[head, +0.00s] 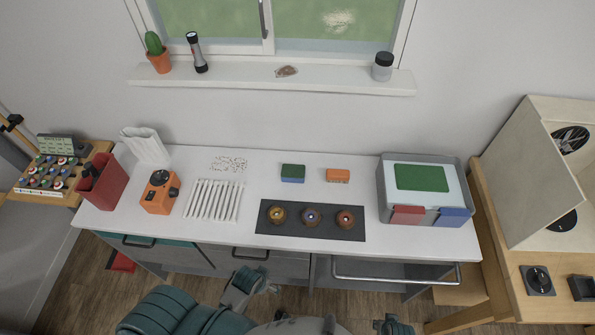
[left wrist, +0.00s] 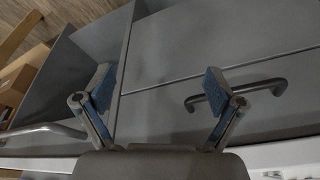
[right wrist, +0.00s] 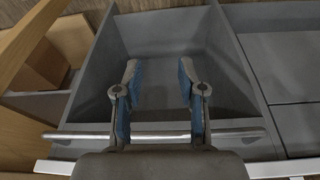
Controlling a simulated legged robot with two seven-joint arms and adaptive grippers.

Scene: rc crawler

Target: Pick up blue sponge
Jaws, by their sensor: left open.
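A small block with a green top and blue lower part (head: 293,173), apparently the blue sponge, lies on the white counter (head: 255,183), left of an orange block (head: 337,175). My left gripper (head: 250,281) is low in front of the counter, below the block and apart from it. In the left wrist view its fingers (left wrist: 160,82) are spread wide with nothing between them. My right gripper (head: 395,326) is at the bottom edge, partly cut off. In the right wrist view its fingers (right wrist: 160,75) are apart and empty. Neither wrist view shows the block.
A dark mat (head: 262,222) with three round items lies in front of the blocks. White sticks (head: 215,200) and an orange device (head: 160,192) are left. A grey bin (head: 382,190) stands right. Drawer handles (head: 250,254) and a long bar (head: 395,280) project from the counter front.

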